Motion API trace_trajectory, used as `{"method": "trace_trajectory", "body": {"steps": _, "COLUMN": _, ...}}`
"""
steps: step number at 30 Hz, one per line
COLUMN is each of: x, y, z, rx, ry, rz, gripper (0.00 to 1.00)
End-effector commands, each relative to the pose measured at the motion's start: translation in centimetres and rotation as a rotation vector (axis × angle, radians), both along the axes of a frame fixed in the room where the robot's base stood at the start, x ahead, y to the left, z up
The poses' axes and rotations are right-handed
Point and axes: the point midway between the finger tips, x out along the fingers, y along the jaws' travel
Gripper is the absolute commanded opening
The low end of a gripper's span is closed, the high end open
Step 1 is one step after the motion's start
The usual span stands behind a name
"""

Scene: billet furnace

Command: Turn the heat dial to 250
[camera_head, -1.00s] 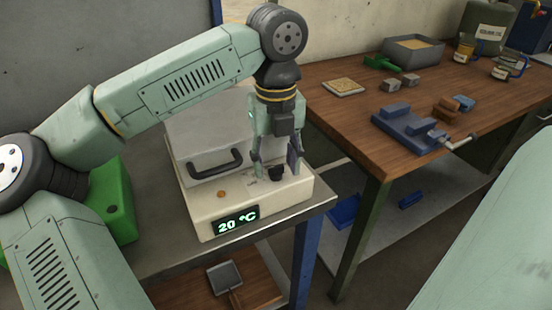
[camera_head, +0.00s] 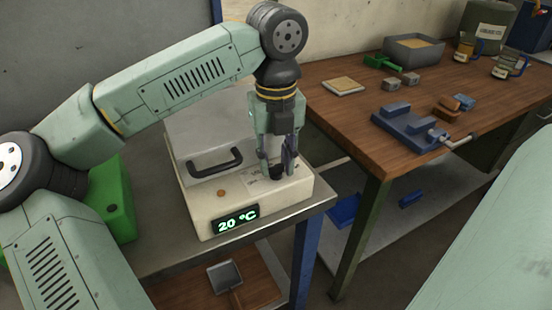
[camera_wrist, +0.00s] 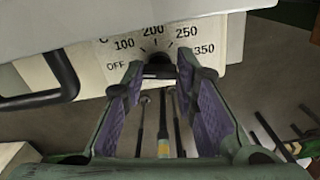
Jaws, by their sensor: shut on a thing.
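The furnace (camera_head: 200,212) is a cream box with a grey lid and black handle (camera_head: 215,165). Its green display (camera_head: 237,220) reads 20 °C. The black heat dial (camera_head: 277,173) is on its top at the right. My gripper (camera_head: 277,167) points down over the dial, shut on it. In the wrist view, the dial (camera_wrist: 158,69) sits between my gripper's purple-lined fingers (camera_wrist: 160,73). The scale (camera_wrist: 150,42) shows OFF, 100, 200, 250 and 350. The dial's pointer is not clear.
A wooden bench (camera_head: 345,115) stands at the right with a blue vise (camera_head: 405,128), grey bin (camera_head: 415,50) and small blocks. A green box (camera_head: 115,200) is left of the furnace. A scoop-like tool (camera_head: 225,278) lies on the lower shelf.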

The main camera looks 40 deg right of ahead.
Motion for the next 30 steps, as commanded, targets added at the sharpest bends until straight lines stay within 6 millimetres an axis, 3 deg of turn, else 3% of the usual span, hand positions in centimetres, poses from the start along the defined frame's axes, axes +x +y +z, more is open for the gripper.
{"method": "trace_trajectory", "body": {"steps": 11, "x": 0.03, "y": 0.02, "z": -0.14, "rx": 0.000, "ry": -0.001, "rz": -0.206, "gripper": 0.00}}
{"method": "trace_trajectory", "body": {"steps": 30, "x": 0.00, "y": -0.01, "z": 0.00, "rx": -0.001, "ry": 0.000, "rz": -0.812, "gripper": 0.00}}
